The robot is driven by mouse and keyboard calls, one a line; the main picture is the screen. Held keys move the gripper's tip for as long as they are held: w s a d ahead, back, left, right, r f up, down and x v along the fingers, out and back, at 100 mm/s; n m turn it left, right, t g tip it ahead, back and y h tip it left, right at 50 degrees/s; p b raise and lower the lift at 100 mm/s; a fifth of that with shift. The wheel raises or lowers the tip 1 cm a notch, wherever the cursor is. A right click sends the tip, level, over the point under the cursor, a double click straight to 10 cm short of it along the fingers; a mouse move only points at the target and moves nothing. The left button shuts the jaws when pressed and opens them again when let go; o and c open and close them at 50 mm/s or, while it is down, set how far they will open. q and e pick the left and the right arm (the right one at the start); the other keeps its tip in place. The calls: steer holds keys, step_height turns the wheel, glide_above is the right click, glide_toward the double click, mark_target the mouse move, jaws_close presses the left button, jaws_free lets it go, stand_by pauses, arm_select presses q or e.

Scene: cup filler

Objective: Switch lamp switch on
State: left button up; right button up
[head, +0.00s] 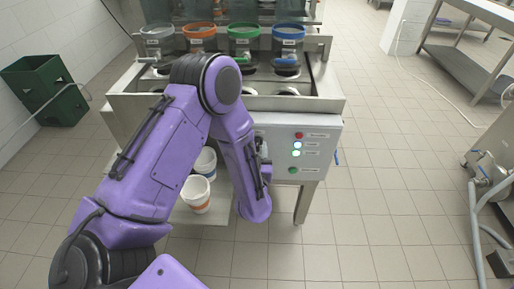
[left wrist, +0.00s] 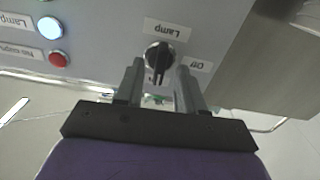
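The lamp switch (left wrist: 158,57) is a black rotary knob on a grey control panel, seen upside down in the left wrist view. A "Lamp" label is beside it and an "Off" label is to its right. My left gripper (left wrist: 160,82) is open, with one finger on each side of the knob's lower part and small gaps visible. Whether a finger touches the knob is unclear. In the head view my left gripper (head: 264,160) is at the left part of the panel (head: 318,160), mostly hidden by my purple arm, which also hides the switch. My right gripper is out of view.
The panel also bears a red light (head: 299,135), two lit whitish lights (head: 297,144) and a green one (head: 292,170). Several coloured-rim hoppers (head: 244,32) stand behind. White cups (head: 196,194) are on a lower shelf.

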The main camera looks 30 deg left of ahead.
arm_select(q)
steer(key=shift+w, duration=0.15)
jaws_close()
steer(key=shift+m, duration=0.4)
jaws_free()
